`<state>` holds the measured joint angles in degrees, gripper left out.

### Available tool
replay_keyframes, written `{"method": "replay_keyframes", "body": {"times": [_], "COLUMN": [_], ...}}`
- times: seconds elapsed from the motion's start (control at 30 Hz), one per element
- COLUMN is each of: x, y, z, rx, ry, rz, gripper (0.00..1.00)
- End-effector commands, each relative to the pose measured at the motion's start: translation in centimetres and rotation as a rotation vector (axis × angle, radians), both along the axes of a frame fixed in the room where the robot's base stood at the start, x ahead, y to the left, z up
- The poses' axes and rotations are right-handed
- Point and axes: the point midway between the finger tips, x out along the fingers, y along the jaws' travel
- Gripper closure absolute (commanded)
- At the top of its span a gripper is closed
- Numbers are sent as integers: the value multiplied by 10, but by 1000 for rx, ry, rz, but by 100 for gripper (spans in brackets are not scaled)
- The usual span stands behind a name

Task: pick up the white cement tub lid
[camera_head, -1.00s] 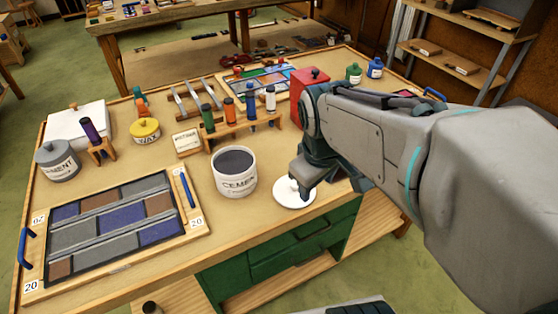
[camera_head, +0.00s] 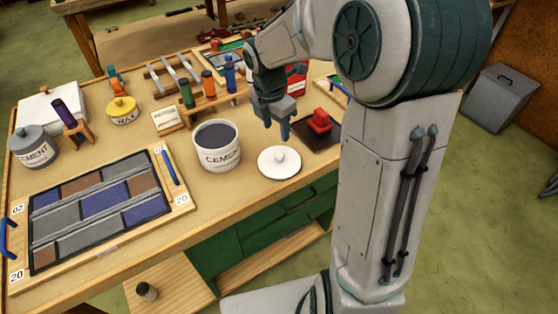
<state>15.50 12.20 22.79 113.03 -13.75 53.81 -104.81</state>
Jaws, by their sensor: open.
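The white cement tub lid (camera_head: 279,163) is a round disc with a knob on top. It lies flat on the workbench near its front edge, just right of the open white tub marked cement (camera_head: 217,146), which shows dark contents. My gripper (camera_head: 276,131) hangs above and slightly behind the lid, fingers pointing down, open and empty. It appears apart from the lid's knob.
A dark square with a red block (camera_head: 319,121) sits right of the lid. A leaded panel (camera_head: 100,207) fills the left front. A grey cement pot (camera_head: 34,146) stands further left.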

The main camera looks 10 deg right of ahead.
Motion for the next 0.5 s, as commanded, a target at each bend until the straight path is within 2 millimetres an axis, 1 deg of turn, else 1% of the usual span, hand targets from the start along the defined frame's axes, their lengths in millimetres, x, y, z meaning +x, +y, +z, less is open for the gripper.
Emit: {"method": "replay_keyframes", "body": {"times": [0.03,0.1,0.2,0.3,0.43,0.5], "x": [0,0,2,3,3,4], "y": [-1,-3,-5,-6,-6,-7], "z": [-13,-26,-42,-52,-59,-66], "rx": [0,0,0,0,-1,0], "ry": [6,6,3,2,2,2], "rz": [-1,-2,-2,-3,-2,-3], "gripper": [50,50,50,50,50,50]}}
